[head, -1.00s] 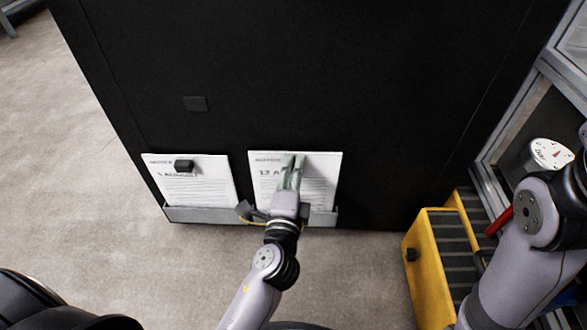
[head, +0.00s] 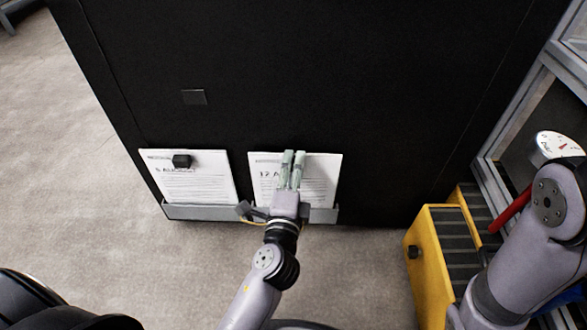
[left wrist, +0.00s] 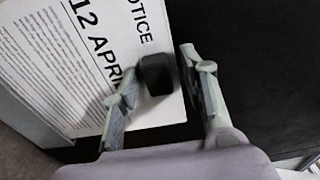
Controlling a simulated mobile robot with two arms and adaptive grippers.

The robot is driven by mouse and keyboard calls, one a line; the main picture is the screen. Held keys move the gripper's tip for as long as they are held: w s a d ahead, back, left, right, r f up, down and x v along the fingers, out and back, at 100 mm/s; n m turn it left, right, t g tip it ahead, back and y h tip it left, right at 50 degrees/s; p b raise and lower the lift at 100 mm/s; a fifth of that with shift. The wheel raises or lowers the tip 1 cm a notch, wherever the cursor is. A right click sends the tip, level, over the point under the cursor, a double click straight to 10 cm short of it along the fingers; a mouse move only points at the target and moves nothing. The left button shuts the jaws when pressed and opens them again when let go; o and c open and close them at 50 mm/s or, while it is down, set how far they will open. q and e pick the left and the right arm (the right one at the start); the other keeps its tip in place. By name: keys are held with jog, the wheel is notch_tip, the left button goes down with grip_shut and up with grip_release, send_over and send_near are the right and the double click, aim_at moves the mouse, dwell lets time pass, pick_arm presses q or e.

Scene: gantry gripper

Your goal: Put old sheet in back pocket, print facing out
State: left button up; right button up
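A printed sheet headed "12 APRIL" (head: 318,176) stands against the black panel in the right grey pocket (head: 325,214), print facing out. It also shows in the left wrist view (left wrist: 60,60). A black block (left wrist: 157,74) is against the sheet's top edge. My left gripper (head: 293,155) is in front of this sheet, its open fingers on either side of the block; it also shows in the left wrist view (left wrist: 160,75). Another sheet (head: 200,184), apparently an August notice, stands in the left pocket (head: 205,213), print out. My right gripper is out of view.
A second black block (head: 181,161) is on the left sheet. A small dark square (head: 194,97) is on the panel (head: 330,80) above. A yellow step unit (head: 432,262), a red-handled item (head: 510,209) and a round gauge (head: 558,146) are at the right. Floor at left is clear.

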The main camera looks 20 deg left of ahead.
pick_arm(q)
jog(key=s+d, duration=0.2)
jog(key=s, duration=1)
dwell(0.6)
